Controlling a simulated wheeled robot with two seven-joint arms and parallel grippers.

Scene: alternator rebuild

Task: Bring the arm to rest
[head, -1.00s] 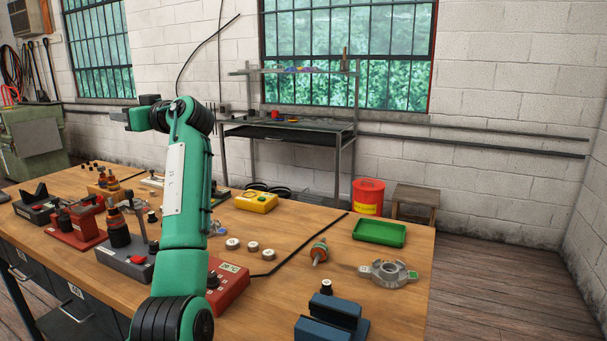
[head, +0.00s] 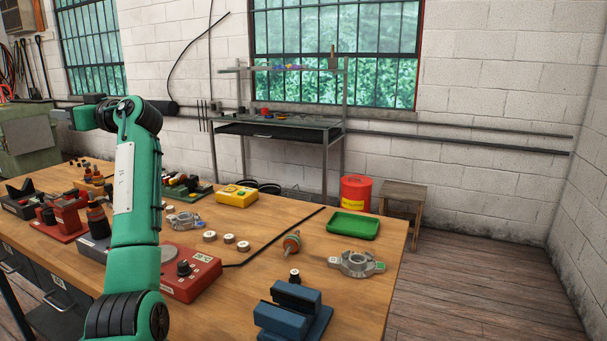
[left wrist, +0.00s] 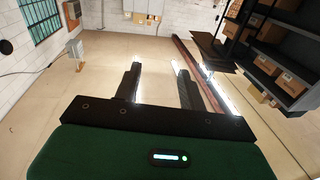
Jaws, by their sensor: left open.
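My left arm (head: 135,185), green with black joints, rises in front of the bench in the head view and bends at the top toward the left. Its fingertips cannot be made out there. In the left wrist view my left gripper (left wrist: 158,82) has its two dark fingers apart, with nothing between them. Beyond them is open floor (left wrist: 110,125), and no bench thing is near the fingers. My right gripper is in neither view.
The wooden bench (head: 225,295) holds a red box (head: 195,285), a blue vise (head: 290,310), a grey housing (head: 356,263), a green tray (head: 353,225) and a yellow meter (head: 237,196). The left wrist view shows shelves with cartons (left wrist: 270,60) at the right.

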